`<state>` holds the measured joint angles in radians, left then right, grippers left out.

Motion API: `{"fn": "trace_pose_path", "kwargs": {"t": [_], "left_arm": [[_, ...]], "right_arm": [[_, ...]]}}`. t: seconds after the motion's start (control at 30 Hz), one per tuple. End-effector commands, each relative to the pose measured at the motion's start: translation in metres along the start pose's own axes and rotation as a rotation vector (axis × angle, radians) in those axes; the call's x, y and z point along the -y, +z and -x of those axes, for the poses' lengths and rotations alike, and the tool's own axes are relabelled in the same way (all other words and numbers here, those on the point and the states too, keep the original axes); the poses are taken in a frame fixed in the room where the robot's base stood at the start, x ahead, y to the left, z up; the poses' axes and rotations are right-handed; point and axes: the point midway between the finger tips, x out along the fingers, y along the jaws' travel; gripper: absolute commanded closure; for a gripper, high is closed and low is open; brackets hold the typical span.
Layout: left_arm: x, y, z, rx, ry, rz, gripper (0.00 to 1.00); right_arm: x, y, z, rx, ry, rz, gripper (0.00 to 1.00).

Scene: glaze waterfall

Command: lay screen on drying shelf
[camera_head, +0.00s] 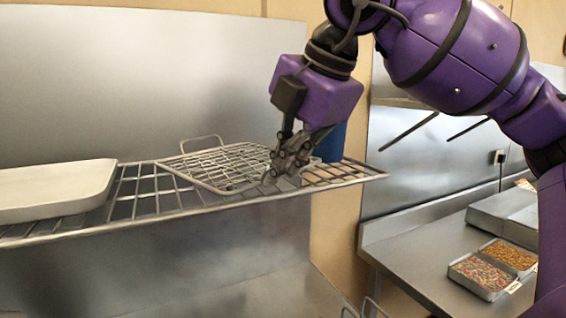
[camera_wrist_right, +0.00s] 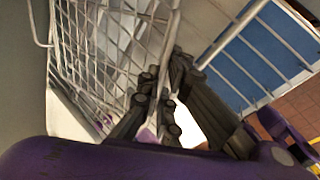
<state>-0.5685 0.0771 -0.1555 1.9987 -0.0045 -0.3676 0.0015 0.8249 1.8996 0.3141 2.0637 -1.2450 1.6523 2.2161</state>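The screen (camera_head: 222,165) is a wire grid with a loop handle, over the right part of the wire drying shelf (camera_head: 350,178). It looks close to level; I cannot tell whether all of it touches the shelf. In the wrist view the screen (camera_wrist_right: 95,50) runs up the left side. My right gripper (camera_head: 287,165) is at the screen's right side, with its fingers closed around the edge rod. In the wrist view the fingertips (camera_wrist_right: 163,105) sit on both sides of that rod. My left gripper is not in view.
A pale shallow tray (camera_head: 50,190) lies on the shelf's left part. A metal wall stands behind the shelf. Something blue (camera_head: 331,143) shows behind my right gripper. A steel counter (camera_head: 410,255) at right holds trays of colourful bits (camera_head: 482,272).

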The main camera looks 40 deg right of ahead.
Motion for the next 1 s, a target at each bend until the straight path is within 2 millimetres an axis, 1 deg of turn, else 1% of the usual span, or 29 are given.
{"fn": "trace_pose_path", "kwargs": {"t": [0.13, 0.3, 0.67, 0.77, 0.87, 1.0], "left_arm": [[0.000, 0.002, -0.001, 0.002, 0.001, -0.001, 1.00], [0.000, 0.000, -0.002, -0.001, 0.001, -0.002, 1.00], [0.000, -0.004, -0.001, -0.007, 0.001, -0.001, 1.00], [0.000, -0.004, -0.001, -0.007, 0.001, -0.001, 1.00], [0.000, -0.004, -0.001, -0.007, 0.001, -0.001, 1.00], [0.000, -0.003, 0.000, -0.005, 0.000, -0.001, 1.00]], "right_arm": [[0.001, 0.000, -0.003, -0.001, 0.002, 0.000, 1.00], [0.002, 0.000, -0.003, 0.000, -0.001, 0.000, 0.77], [0.001, 0.000, 0.000, 0.001, 0.000, 0.000, 0.77], [-0.001, 0.000, 0.009, 0.001, 0.002, -0.001, 0.77], [-0.001, 0.000, 0.027, 0.002, 0.003, -0.002, 0.77], [-0.001, 0.000, 0.059, 0.002, 0.003, -0.002, 0.77]]}}
